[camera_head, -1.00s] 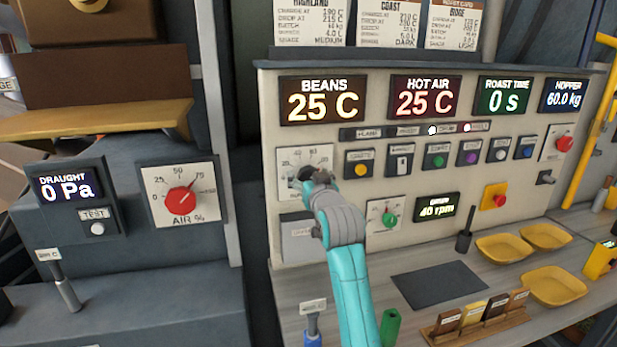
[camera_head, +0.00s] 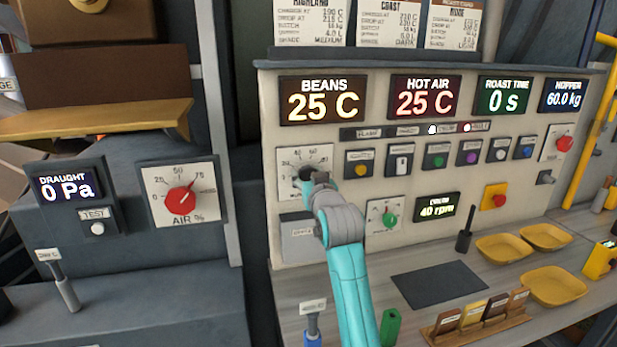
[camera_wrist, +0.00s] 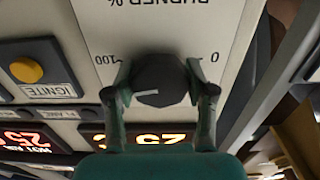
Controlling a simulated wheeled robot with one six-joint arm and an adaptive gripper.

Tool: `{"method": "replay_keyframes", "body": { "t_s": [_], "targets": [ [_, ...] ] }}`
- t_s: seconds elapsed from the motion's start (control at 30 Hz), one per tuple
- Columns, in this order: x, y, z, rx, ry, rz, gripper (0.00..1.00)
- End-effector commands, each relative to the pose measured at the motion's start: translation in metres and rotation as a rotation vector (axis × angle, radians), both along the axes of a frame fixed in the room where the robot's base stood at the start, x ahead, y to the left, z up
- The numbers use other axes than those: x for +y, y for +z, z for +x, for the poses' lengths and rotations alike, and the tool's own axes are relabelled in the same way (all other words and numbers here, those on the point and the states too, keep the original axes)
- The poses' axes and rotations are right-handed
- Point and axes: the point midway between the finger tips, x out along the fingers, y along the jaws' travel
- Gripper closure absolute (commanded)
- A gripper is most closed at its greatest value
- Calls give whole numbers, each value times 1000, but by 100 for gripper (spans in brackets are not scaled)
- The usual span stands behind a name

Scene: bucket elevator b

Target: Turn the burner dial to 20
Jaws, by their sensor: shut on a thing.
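The burner dial is a black round knob (camera_wrist: 160,80) with a white pointer line, on a white plate (camera_wrist: 205,25) marked "BURNER %", upside down in the wrist view with 0 at right and 100 at left. The pointer line shows on the left of the knob's face there; I cannot read its exact value. My gripper (camera_wrist: 160,88) is shut on the knob, one finger on each side. In the head view my gripper (camera_head: 312,180) covers part of the dial plate (camera_head: 322,156), and the knob (camera_head: 304,184) is partly hidden.
The yellow ignite button (camera_wrist: 26,70) sits beside the dial. A green-knobbed dial (camera_head: 390,216) is below right, and a red emergency-type button (camera_head: 499,200) farther right. The red air dial (camera_head: 180,195) stands on the separate left cabinet. Yellow trays (camera_head: 505,247) lie on the counter.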

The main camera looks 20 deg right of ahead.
Motion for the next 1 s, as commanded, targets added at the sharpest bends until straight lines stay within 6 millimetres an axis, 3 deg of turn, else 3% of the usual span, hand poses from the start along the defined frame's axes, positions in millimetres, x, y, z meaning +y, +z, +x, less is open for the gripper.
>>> {"method": "replay_keyframes", "body": {
  "t_s": [1.0],
  "targets": [
    [0, 0, 0, 1, 0, -904, 80]
  ]
}}
